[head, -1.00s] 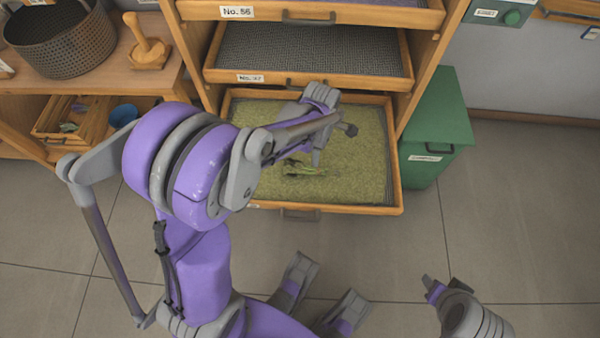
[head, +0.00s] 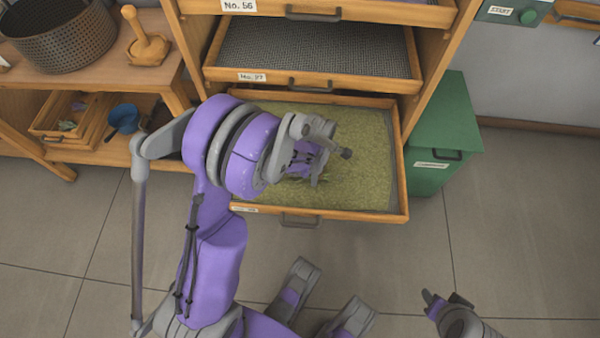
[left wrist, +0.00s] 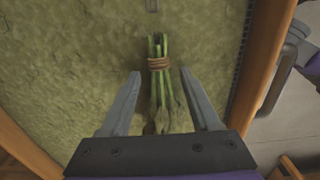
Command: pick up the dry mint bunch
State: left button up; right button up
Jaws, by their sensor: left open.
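The mint bunch (left wrist: 160,85) has green stems tied with a brown band and darker leafy ends. My left gripper (left wrist: 161,74) is open, with one finger on each side of the bunch in the left wrist view. I cannot tell how far the fingertips are above the bed. In the head view my left wrist hides most of the bunch. My right gripper (head: 444,297) is at the lower right, away from the drawer; its opening is unclear.
Mesh drawers (head: 318,48) sit above the open one. A green bin (head: 440,135) stands close on the right. A wooden shelf unit (head: 150,80) on the left bears a dark mesh basket (head: 60,38) and a blue cup (head: 124,118).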

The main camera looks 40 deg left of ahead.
pick_arm(q)
jog(key=shift+f, duration=0.1)
grip_shut()
dwell(0.4)
